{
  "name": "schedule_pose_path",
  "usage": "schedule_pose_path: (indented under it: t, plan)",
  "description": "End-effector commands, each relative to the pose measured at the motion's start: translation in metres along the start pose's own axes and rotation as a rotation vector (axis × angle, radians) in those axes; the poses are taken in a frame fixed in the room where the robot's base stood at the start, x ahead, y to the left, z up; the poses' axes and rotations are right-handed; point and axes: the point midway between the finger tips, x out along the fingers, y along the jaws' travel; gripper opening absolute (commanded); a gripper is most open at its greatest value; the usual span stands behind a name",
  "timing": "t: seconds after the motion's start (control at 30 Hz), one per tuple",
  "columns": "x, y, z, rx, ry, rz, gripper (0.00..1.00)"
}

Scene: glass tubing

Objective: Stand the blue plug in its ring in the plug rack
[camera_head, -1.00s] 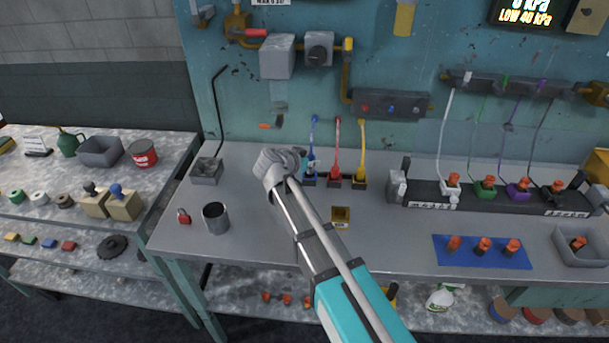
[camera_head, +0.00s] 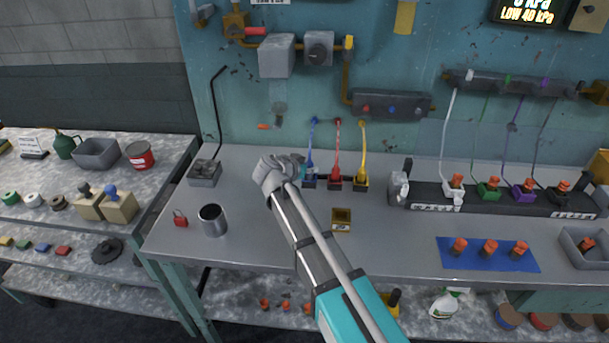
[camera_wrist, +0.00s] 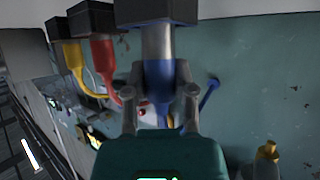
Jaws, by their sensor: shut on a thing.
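The blue plug (camera_wrist: 157,78) is between my gripper's fingers (camera_wrist: 160,98) in the wrist view, which looks upside down. My gripper is shut on it. A grey metal section lies between its blue body and a dark block with a blue edge (camera_wrist: 157,12); I cannot tell how far it sits in the ring. In the head view my gripper (camera_head: 283,172) is at the left of the plug rack, and its wrist hides the fingertips. The blue holder (camera_head: 311,184) shows beside it. The red plug (camera_head: 337,172) and yellow plug (camera_head: 361,171) stand upright in neighbouring holders.
Coloured hoses rise from the plugs to the teal wall. A metal cup (camera_head: 212,220) and red padlock (camera_head: 180,218) stand at the left. A small yellow-edged box (camera_head: 341,219) is in front. A black manifold (camera_head: 500,198) and blue mat (camera_head: 487,254) are right. The bench front centre is mostly clear.

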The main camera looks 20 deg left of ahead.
Motion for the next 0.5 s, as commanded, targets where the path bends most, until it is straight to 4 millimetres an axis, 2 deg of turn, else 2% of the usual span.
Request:
schedule_pose_path:
  t: [0.03, 0.17, 0.5]
  plan:
    - [0.0039, 0.0000, 0.0075, 0.000, 0.000, 0.000, 0.00]
    - [0.0068, -0.0001, 0.0129, 0.000, 0.000, 0.000, 0.00]
    - [0.0067, -0.0002, 0.0132, 0.000, 0.000, 0.000, 0.00]
